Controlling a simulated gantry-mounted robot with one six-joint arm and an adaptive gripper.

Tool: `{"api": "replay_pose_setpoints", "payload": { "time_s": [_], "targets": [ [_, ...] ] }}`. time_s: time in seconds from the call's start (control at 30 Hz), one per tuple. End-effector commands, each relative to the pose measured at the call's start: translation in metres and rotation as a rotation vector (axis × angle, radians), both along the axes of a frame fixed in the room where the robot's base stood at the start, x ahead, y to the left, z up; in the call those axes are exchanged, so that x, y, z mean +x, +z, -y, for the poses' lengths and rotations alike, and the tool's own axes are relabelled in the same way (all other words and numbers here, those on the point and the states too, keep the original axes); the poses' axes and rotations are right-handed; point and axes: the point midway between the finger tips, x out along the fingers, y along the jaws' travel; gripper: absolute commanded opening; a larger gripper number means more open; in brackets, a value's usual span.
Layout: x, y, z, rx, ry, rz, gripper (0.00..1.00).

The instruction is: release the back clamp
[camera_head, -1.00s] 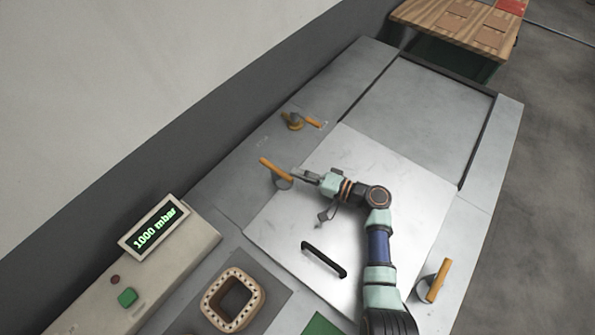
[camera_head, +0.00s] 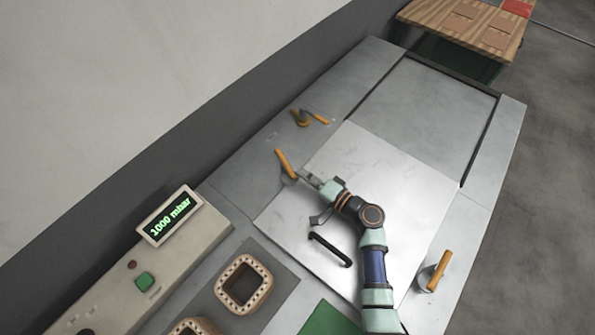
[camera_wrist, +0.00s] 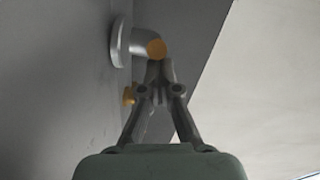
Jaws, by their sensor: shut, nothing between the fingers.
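A clamp with an orange handle (camera_head: 286,163) stands at the left edge of the pale metal lid (camera_head: 385,175). My gripper (camera_head: 304,174) is shut and empty, right beside this handle on its right side. In the wrist view the clamp shows as a silver post (camera_wrist: 138,40) with the round orange handle end (camera_wrist: 157,48). My closed fingertips (camera_wrist: 158,66) are just below that end; I cannot tell whether they touch it. A second clamp (camera_head: 301,118) with an orange handle sits further up. A third clamp (camera_head: 439,272) stands at the lower right.
A black bar handle (camera_head: 330,250) is fixed on the lid, close to my arm. A pressure display (camera_head: 169,215) reads 1000 mbar at the left. A square coil (camera_head: 243,284) lies at the bottom. A wooden table (camera_head: 465,30) stands at the upper right.

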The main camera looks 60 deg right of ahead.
Motion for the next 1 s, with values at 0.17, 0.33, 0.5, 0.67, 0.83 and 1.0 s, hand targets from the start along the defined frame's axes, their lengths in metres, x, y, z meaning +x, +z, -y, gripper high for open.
{"api": "replay_pose_setpoints", "payload": {
  "time_s": [0.17,0.33,0.5,0.67,0.83,1.0],
  "targets": [
    [0.0003,-0.0014,-0.0060,0.000,0.000,-0.001,0.00],
    [0.0013,-0.0012,-0.0097,0.000,0.001,-0.001,0.00],
    [0.0017,-0.0007,-0.0111,0.000,0.001,0.000,0.00],
    [0.0018,-0.0005,-0.0113,0.000,0.001,0.000,0.00],
    [0.0018,-0.0004,-0.0112,0.000,0.001,0.000,0.00],
    [0.0019,0.0062,-0.0109,0.000,0.001,0.001,0.00]
  ]
}}
